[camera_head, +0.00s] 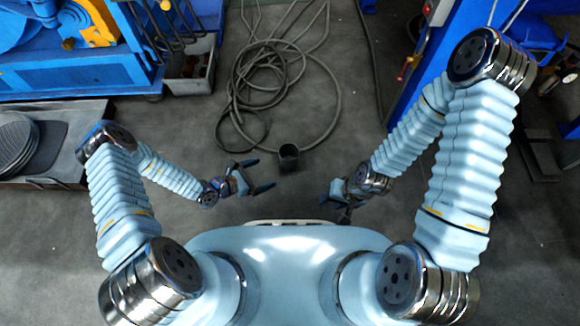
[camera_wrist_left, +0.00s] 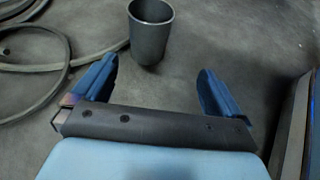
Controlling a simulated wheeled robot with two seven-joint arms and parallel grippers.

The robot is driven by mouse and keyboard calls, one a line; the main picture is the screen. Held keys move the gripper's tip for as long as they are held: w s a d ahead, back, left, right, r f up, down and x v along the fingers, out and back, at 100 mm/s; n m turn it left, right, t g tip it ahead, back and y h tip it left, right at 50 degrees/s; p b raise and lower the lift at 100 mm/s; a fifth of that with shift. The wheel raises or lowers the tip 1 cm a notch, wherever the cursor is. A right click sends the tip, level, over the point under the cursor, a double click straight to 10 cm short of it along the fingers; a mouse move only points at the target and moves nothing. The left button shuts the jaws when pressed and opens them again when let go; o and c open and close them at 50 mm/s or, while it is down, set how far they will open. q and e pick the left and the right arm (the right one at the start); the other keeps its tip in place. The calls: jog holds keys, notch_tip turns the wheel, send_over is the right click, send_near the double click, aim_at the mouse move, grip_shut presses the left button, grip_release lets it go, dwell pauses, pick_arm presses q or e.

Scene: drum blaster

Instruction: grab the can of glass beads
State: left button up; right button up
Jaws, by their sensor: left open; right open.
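A dark grey, open-topped can (camera_head: 289,158) stands upright on the floor in the head view, in front of my body and between my two arms. It also shows in the left wrist view (camera_wrist_left: 150,32), beyond the fingers; its inside looks dark and I cannot see any beads. My left gripper (camera_head: 262,175) is open and empty, just left of the can and apart from it. In the left wrist view its two blue fingers (camera_wrist_left: 155,85) are spread wide, with the can ahead between them and nearer the left finger. My right gripper (camera_head: 335,202) is open, lower right of the can and apart from it.
Coiled dark hoses (camera_head: 265,90) lie on the floor behind and left of the can. A blue machine (camera_head: 75,72) and a grey bin (camera_head: 190,72) stand at the upper left. A blue frame (camera_head: 440,55) stands at the right. Floor around the can is mostly clear.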

aim_at(282, 163)
pick_arm(q)
jog(key=shift+w+a+f+n+t, duration=0.3)
jog(key=shift+w+f+n, duration=0.1)
jog(key=shift+w+f, duration=0.15)
jog(key=b+x, duration=0.1)
jog(key=x, duration=0.6)
jog(key=shift+w+d+f+b, duration=0.1)
jog(key=shift+w+f+b, duration=0.05)
jog(key=shift+w+b, duration=0.2)
jog(key=b+x, duration=0.1)
jog(key=x, duration=0.4)
jog(key=shift+f+b, duration=0.2)
jog(key=shift+b, duration=0.2)
jog(key=shift+w+d+y, duration=0.2)
jog(key=shift+d+y, duration=0.1)
jog(key=shift+c, duration=0.3)
jog(key=c, duration=1.1)
jog(key=shift+r, duration=0.15)
